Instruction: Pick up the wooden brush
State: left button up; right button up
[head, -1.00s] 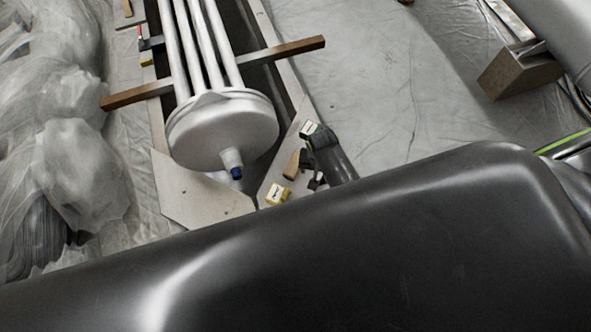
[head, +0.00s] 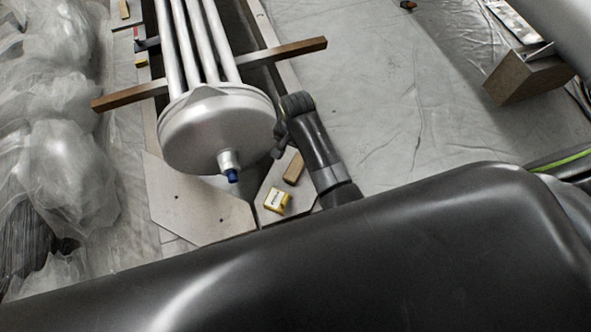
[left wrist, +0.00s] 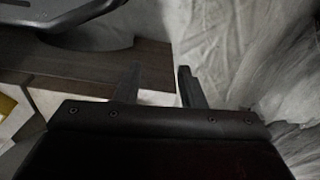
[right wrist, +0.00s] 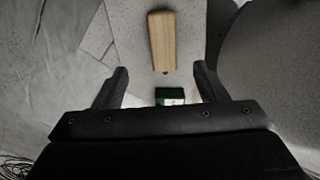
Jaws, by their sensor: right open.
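The wooden brush (head: 293,168) is a small light-brown block on the pale plate, right of the large metal cylinder's end. Its bristles cannot be made out. In the right wrist view the brush (right wrist: 162,40) lies ahead of my right gripper (right wrist: 160,80), roughly centred between the fingers and apart from them. The right gripper is open and empty; in the head view it (head: 279,140) is beside the cylinder's right edge, just up and left of the brush. My left gripper (left wrist: 157,85) shows only in its wrist view, fingers apart with nothing held.
A metal cylinder with pipes (head: 218,130) rests on wooden beams (head: 290,48). A yellow box (head: 276,201) lies just below the brush. A green box (right wrist: 170,96) shows between the right fingers' bases. Plastic-wrapped stuff (head: 60,150) is at left; sheeted floor at right is fairly clear.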

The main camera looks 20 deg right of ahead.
jog(key=b, duration=0.2)
send_over(296, 167)
jog(key=f, duration=0.5)
jog(key=shift+s+f, duration=0.2)
jog(key=shift+f, duration=0.1)
jog(key=f+b, duration=0.1)
jog(key=f, duration=0.1)
jog(key=f+b, duration=0.2)
jog(key=f, duration=0.1)
jog(key=shift+w+f, duration=0.25)
jog(key=shift+f, duration=0.35)
pick_arm(q)
notch_tip(296, 167, up, 6)
jog(key=w+d+t+h, duration=0.1)
jog(key=w+d+t, duration=0.1)
jog(key=shift+w+r+t, duration=0.25)
jog(key=shift+w+t, duration=0.05)
pick_arm(e)
jog(key=c, duration=1.1)
